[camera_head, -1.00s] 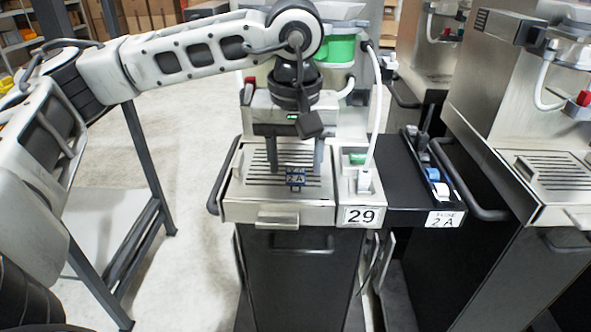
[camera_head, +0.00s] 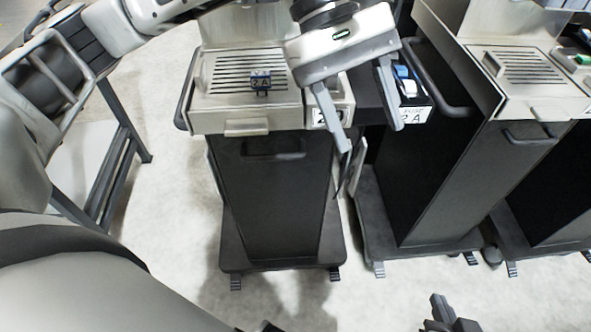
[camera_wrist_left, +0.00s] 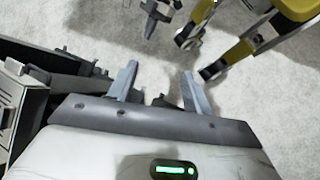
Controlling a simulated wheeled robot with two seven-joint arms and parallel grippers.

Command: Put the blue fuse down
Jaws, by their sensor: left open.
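My left gripper (camera_head: 370,134) is open and empty, to the right of the fuse and in front of the machine's right side. Its two parted fingers also show in the left wrist view (camera_wrist_left: 160,82), with floor between and beyond them. A dark part at the bottom edge of the head view looks like my right gripper (camera_head: 450,316); its jaws are unclear.
A black side shelf (camera_head: 369,93) with a 2 A label holds blue and white pieces, partly hidden by my left gripper. A second machine with a slotted tray (camera_head: 520,65) stands to the right. Black handle bars (camera_head: 441,80) stick out from the cabinets. The floor in front is clear.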

